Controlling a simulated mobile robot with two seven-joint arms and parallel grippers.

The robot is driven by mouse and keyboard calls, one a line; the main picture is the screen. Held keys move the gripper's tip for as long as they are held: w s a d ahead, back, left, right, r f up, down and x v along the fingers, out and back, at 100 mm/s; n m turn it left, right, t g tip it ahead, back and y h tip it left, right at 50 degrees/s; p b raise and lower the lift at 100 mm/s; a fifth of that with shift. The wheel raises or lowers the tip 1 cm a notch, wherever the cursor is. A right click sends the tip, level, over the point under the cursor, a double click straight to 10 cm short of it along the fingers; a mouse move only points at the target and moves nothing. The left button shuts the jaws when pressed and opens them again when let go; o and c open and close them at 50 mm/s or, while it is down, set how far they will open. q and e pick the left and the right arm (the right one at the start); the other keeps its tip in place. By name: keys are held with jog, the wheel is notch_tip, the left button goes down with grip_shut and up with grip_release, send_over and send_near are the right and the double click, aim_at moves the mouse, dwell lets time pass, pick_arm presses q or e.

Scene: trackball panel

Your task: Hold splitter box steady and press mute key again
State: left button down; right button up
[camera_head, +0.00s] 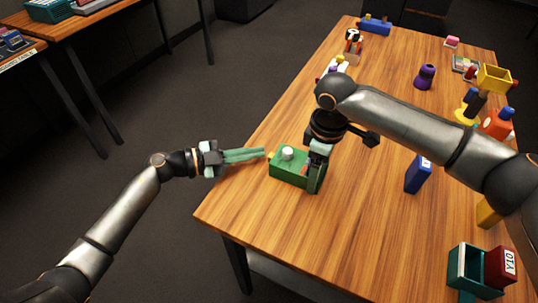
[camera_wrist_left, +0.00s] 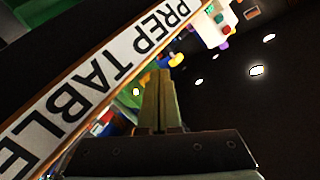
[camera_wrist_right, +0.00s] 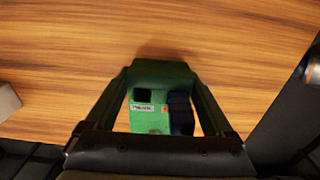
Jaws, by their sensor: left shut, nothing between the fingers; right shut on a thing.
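The splitter box, a green box (camera_head: 288,173), stands near the table's left edge with a round white knob (camera_head: 287,153) on top. A small yellow key (camera_head: 270,155) sticks out at its left end; I cannot read whether it is the mute key. My right gripper (camera_head: 318,173) is shut on the box's right end. The right wrist view shows the green box (camera_wrist_right: 148,118) between the fingers, with a small label, a dark square and dark blue parts. My left gripper (camera_head: 263,152) is shut and empty, its tips at or just short of the yellow key; contact is unclear.
The wooden table (camera_head: 250,205) has bare room in front of the box. A blue box (camera_head: 418,174) stands to the right, with a teal bin (camera_head: 466,268) at the front right. Several coloured items stand farther back. The left wrist view shows a "PREP TABLE" sign (camera_wrist_left: 100,80).

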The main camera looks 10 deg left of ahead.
pick_arm(q)
jog(key=shift+s+d, duration=0.25)
jog(key=shift+d, duration=0.45)
dwell(0.9)
jog(key=shift+a, duration=0.1)
jog(key=shift+w+a, duration=0.3)
jog(key=shift+a, duration=0.5)
jog(key=shift+a, duration=0.1)
jog(key=a, duration=0.1)
jog(key=w+a, duration=0.1)
jog(key=a, duration=0.2)
jog(key=shift+w+a, duration=0.3)
dwell(0.4)
jog(key=s+a+r, duration=0.3)
jog(key=a+r, duration=0.1)
jog(key=a, duration=0.3)
jog(key=shift+s, duration=0.35)
dwell(0.3)
jog(key=shift+r, duration=0.1)
